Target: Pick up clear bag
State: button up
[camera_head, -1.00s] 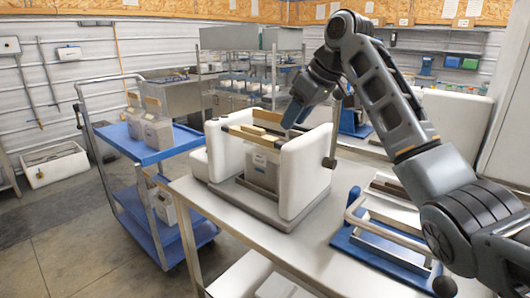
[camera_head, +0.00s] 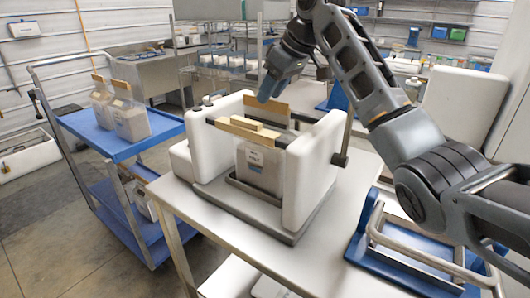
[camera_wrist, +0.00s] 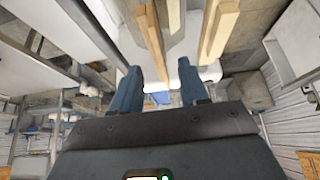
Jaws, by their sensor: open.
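A clear bag (camera_head: 260,168) with a small label and greyish contents stands upright between two white side blocks on the steel table. A pale wooden bar (camera_head: 248,131) lies across its top. A second wooden bar (camera_head: 268,112) stands behind it. My gripper (camera_head: 270,88) is above and behind the bag, close over the rear bar, with blue fingers pointing down. In the wrist view, my gripper (camera_wrist: 160,74) shows its two blue fingers apart with nothing held between them. Wooden bars (camera_wrist: 222,32) run ahead of the fingers there.
The white side blocks (camera_head: 317,165) rise on both sides of the bag. A blue cart (camera_head: 130,140) with more bags stands at left. A blue fixture with a metal frame (camera_head: 405,262) lies at right. The table's front (camera_head: 200,225) is bare.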

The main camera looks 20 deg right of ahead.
aim_at(263, 108)
jog(key=p+x, duration=0.1)
jog(key=x, duration=0.4)
jog(key=shift+w+f, duration=0.15)
jog(key=shift+f, duration=0.2)
jog(key=shift+f+p, duration=0.25)
jog(key=shift+p, duration=0.15)
dwell(0.3)
grip_shut()
dwell(0.4)
jog(key=shift+r, duration=0.15)
